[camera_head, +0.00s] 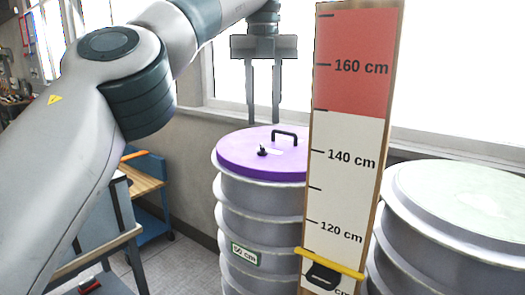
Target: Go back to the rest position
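My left arm comes in from the left. Its gripper (263,118) hangs with the fingers pointing down in front of the window. The two fingers are apart with nothing between them. In the picture the fingertips end just above the far edge of a purple lid (240,156); I cannot tell how far they are from it in depth. My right gripper is out of view.
The purple lid, with a black handle (285,134), tops a grey ribbed drum (235,215). A measuring board (345,185) with a yellow slider (330,262) stands in front. A pale-topped drum (465,190) is right. A blue cart (150,190) stands behind my arm.

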